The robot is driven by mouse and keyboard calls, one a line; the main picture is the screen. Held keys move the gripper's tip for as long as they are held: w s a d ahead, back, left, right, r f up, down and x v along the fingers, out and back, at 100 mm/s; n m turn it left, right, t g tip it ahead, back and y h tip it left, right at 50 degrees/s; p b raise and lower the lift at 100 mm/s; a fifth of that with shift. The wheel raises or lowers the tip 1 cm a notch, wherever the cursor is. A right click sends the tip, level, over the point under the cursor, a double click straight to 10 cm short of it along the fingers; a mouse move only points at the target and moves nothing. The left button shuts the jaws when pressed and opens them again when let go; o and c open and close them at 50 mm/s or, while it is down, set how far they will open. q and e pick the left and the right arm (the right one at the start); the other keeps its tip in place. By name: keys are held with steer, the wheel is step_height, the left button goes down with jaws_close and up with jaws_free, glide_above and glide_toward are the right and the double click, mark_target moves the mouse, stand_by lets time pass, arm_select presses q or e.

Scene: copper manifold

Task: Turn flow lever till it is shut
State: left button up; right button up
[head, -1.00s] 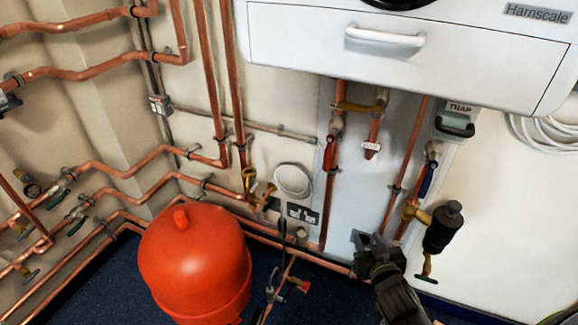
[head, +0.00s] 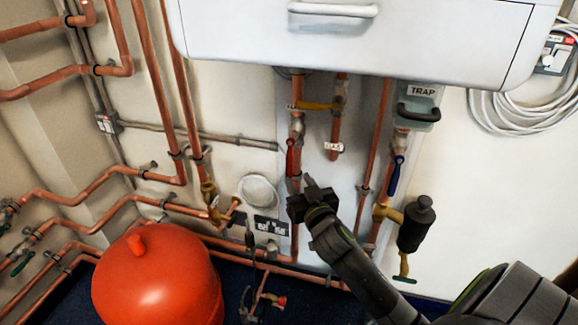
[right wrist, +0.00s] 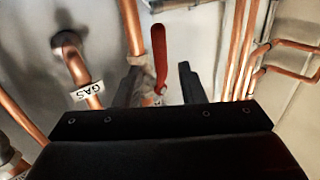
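The red flow lever (head: 293,157) hangs down along a vertical copper pipe (head: 297,122) under the white boiler. In the right wrist view the red lever (right wrist: 159,55) lies roughly parallel to its pipe (right wrist: 130,25). My right gripper (head: 312,197) is just below and to the right of the lever in the head view. Its two dark fingers (right wrist: 159,88) are apart, with the lever showing between them near the tips. I cannot tell whether either finger touches it. My left gripper is not in view.
A pipe with a GAS tag (right wrist: 87,92) stands beside the lever. A blue lever (head: 396,176) and a black cylinder fitting (head: 415,225) are to the right. The boiler (head: 350,40) overhangs above. A red-orange tank (head: 157,280) stands at lower left.

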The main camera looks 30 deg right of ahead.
mark_target(290, 168)
steer(key=x, duration=0.7)
steer(key=shift+w+d, duration=0.1)
steer(key=shift+w, duration=0.3)
jaws_close()
